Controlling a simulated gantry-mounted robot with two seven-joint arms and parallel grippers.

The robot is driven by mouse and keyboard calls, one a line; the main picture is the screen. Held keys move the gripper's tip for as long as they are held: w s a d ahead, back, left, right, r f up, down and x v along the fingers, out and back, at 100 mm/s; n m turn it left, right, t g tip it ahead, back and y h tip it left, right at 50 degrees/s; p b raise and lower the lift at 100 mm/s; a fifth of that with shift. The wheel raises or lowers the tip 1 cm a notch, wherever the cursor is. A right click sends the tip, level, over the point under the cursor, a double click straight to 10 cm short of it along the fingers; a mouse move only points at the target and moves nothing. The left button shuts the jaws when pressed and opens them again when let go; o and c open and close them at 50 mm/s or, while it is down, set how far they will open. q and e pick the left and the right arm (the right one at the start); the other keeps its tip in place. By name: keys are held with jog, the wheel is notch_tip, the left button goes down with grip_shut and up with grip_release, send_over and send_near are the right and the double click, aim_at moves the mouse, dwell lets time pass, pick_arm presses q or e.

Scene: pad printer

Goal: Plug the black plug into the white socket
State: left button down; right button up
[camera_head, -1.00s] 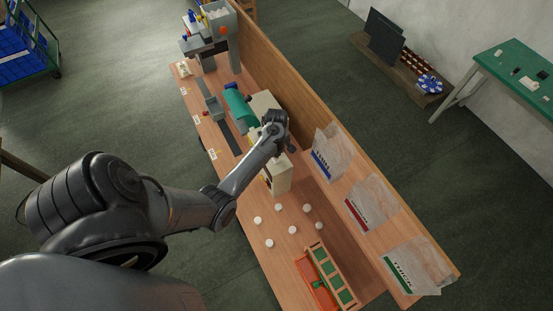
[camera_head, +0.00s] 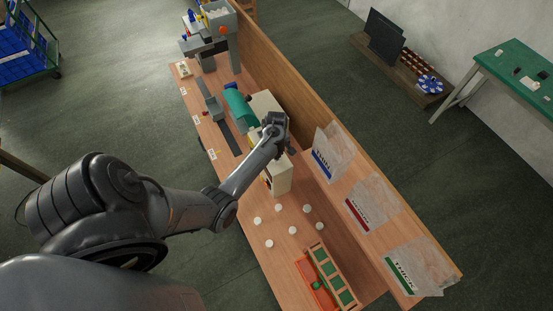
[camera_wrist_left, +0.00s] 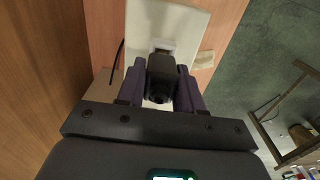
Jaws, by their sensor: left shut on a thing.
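In the left wrist view, the black plug (camera_wrist_left: 161,72) sits between the two dark fingers of my left gripper (camera_wrist_left: 160,92), which is shut on it. The white socket (camera_wrist_left: 161,44) shows just beyond the plug's far end, on the cream face of a box (camera_wrist_left: 187,28). The plug's front end meets or overlaps the socket in this view; I cannot tell whether it is inserted. In the head view my left gripper (camera_head: 277,124) is over the cream box on the bench and hides the plug and socket. My right gripper is not in view.
A wooden bench (camera_head: 262,236) carries a green machine (camera_head: 239,107), several white caps and an orange tray (camera_head: 312,286). A tall wooden panel (camera_head: 290,84) runs along the far side, with several clear bags near it. A dark cable (camera_wrist_left: 117,58) shows left of the plug.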

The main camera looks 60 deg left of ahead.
pick_arm(q)
jog(key=shift+f, duration=0.4)
jog(key=c, duration=0.7)
grip_release()
jog(key=shift+o, duration=0.2)
